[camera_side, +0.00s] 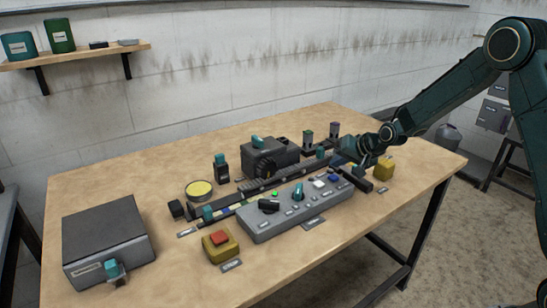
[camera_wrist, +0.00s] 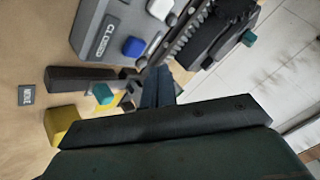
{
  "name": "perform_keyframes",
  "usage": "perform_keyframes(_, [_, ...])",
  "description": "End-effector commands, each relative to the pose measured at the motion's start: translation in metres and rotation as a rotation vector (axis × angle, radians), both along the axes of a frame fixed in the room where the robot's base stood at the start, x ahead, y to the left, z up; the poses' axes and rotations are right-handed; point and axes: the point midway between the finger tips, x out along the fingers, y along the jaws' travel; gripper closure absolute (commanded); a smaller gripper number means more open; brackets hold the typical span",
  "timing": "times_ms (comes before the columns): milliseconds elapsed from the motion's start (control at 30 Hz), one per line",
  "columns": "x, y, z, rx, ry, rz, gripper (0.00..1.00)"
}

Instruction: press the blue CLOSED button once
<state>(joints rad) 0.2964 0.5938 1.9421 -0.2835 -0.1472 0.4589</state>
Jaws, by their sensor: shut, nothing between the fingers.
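The blue button (camera_side: 334,177) sits near the right end of the grey control panel (camera_side: 262,229). In the wrist view the blue button (camera_wrist: 133,46) is beside a dark label reading CLOSED (camera_wrist: 106,36). A white button (camera_wrist: 158,8) is beside it, and it also shows in the side view (camera_side: 319,183). My gripper (camera_side: 340,160) is shut and empty, behind the blue button near the right end of the dark rail. In the wrist view my gripper's fingers (camera_wrist: 158,80) point up the picture, to the lower right of the blue button and apart from it in the picture.
The dark rail (camera_side: 280,179) runs behind the panel. A red button on a yellow box (camera_side: 219,240) stands left.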

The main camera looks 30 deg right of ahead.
Motion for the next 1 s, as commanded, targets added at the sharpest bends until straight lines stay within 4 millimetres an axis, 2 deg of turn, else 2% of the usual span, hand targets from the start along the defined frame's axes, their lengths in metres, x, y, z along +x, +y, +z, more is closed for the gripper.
perform_keyframes(400, [0.000, 0.000, 0.028, 0.000, -0.002, -0.001, 1.00])
perform_keyframes(1000, [0.000, 0.000, 0.031, 0.000, -0.001, -0.001, 1.00])
